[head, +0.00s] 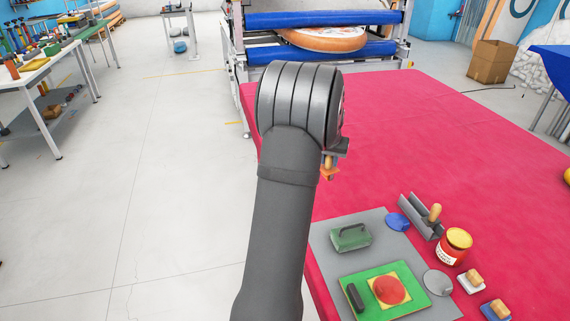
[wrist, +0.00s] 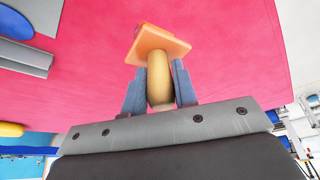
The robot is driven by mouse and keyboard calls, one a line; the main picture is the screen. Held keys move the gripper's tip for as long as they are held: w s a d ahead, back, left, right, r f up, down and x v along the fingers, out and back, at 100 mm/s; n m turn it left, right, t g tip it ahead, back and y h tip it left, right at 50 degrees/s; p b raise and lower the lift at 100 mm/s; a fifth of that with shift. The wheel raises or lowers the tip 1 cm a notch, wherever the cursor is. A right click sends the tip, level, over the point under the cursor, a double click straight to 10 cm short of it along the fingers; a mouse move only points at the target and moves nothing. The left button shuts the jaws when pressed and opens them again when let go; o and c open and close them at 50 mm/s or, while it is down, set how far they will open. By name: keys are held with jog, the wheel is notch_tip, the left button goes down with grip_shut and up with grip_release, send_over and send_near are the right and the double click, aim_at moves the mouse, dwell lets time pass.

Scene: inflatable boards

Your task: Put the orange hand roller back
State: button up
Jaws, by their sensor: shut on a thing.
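The orange hand roller (head: 328,172) is in my gripper (head: 335,150), beside the arm's wrist and above the pink tabletop (head: 430,130). In the wrist view, the two blue-grey fingers (wrist: 160,92) are shut on its tan handle (wrist: 159,80). Its orange plate-like part (wrist: 157,45) sticks out beyond the fingertips, apart from the table. In the head view my arm hides part of the gripper. Two similar pieces with tan knobs, one white-based (head: 471,283) and one blue-based (head: 496,311), stand at the lower right of the table.
A grey mat (head: 325,240) holds a green block (head: 351,237) and a green board (head: 350,282). Beside it stand a grey channel-shaped holder (head: 413,216) with a tan handle in it, a red can (head: 454,246) and a grey disc (head: 437,283). The table's far middle is bare.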

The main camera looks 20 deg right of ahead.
jog(key=s+d+m, duration=0.1)
jog(key=s+d, duration=0.7)
jog(key=d, duration=0.5)
jog(key=s+d+m, duration=0.1)
jog(key=s+d, duration=0.6)
jog(key=d, duration=0.6)
jog(key=shift+h, duration=0.4)
jog(key=shift+a+f, duration=0.2)
jog(key=shift+f, duration=2.95)
jog(key=shift+f, duration=0.6)
jog(key=o, duration=1.4)
jog(key=shift+r, duration=3)
